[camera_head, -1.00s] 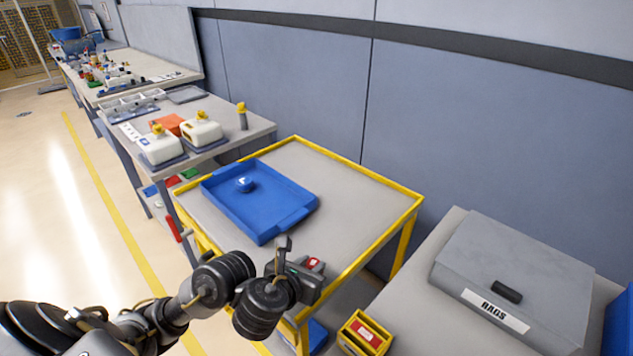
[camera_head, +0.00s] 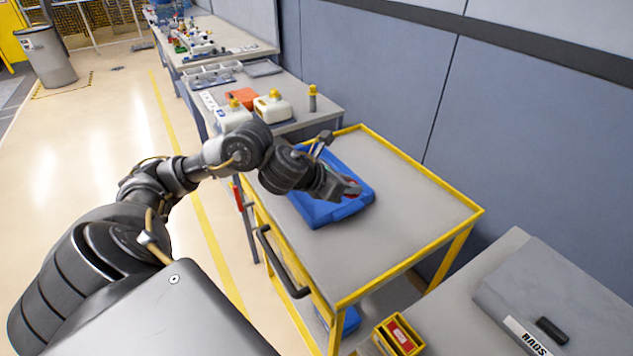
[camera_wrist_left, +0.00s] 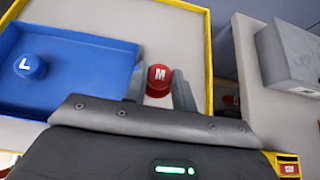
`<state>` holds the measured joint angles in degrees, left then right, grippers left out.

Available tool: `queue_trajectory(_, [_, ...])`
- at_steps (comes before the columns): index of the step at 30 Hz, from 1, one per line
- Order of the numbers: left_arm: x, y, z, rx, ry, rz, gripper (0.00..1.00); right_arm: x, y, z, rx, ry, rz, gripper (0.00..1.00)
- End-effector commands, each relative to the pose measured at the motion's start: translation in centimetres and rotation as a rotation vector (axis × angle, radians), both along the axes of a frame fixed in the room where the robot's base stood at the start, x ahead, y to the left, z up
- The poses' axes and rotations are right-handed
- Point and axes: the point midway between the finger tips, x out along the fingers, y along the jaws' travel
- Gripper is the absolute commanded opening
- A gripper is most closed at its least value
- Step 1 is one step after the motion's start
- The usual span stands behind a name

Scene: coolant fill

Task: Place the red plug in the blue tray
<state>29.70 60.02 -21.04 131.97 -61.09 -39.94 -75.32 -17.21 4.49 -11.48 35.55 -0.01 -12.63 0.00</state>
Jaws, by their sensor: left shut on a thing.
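My left gripper (camera_head: 343,186) is shut on the red plug (camera_wrist_left: 159,76), which has a white M on its top. In the left wrist view the tray (camera_wrist_left: 85,52) lies left of the held plug, and the grey cart top shows around the plug. A blue plug marked L (camera_wrist_left: 30,66) sits in the tray. The gripper appears raised above the cart. My right gripper is not in view.
The tray lies on a cart with a yellow rim (camera_head: 425,185); its right part is bare. A bench with white jugs (camera_head: 272,107) stands behind it. A grey RAGS box (camera_head: 545,300) and a yellow bin (camera_head: 398,335) are at the right front.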

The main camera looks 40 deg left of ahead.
Motion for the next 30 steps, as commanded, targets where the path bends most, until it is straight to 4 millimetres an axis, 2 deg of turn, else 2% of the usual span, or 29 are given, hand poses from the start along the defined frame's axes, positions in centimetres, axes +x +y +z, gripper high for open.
queue_trajectory(5, [0.9,1.9,-1.4,-0.002,0.006,0.007,0.06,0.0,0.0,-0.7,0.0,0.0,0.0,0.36])
queue_trajectory(13, [4.2,8.0,-4.1,-0.005,0.006,0.01,0.06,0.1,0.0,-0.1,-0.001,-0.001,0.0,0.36])
queue_trajectory(18, [5.6,10.3,-7.3,-0.006,0.004,0.007,0.06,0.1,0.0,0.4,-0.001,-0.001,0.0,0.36])
queue_trajectory(24, [6.4,11.7,-9.2,-0.003,0.0,0.004,0.06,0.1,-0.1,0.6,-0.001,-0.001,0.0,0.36])
queue_trajectory(30, [6.5,11.9,-9.6,-0.001,-0.001,0.002,0.06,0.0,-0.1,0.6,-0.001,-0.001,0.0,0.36])
